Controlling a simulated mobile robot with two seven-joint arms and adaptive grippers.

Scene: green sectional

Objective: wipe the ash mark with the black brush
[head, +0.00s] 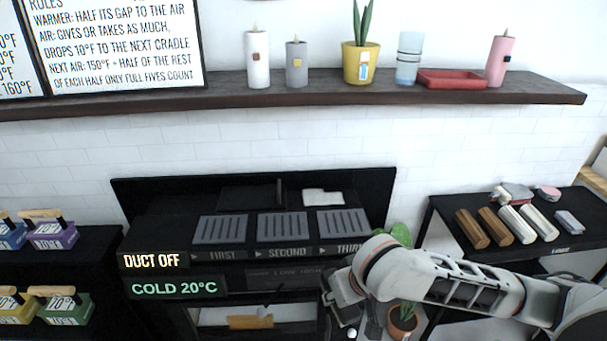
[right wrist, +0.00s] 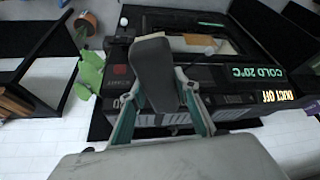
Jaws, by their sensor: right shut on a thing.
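My right gripper (head: 345,295) is in front of the right part of the black stove unit, pointing down. In the right wrist view my right gripper (right wrist: 158,98) has its teal-edged fingers on either side of a dark, paddle-shaped thing, which I take for the black brush (right wrist: 154,65). The gripper is shut on it. In the head view the brush is mostly hidden by the gripper and wrist. I cannot make out an ash mark for certain in either view. My left gripper is not in view.
The stove unit has several slatted cradles (head: 282,227) and a lower opening with a wooden piece (head: 250,322). A potted plant (head: 403,322) stands close to my right wrist. A black side table (head: 440,222) with logs is at right. A shelf (head: 215,97) runs above.

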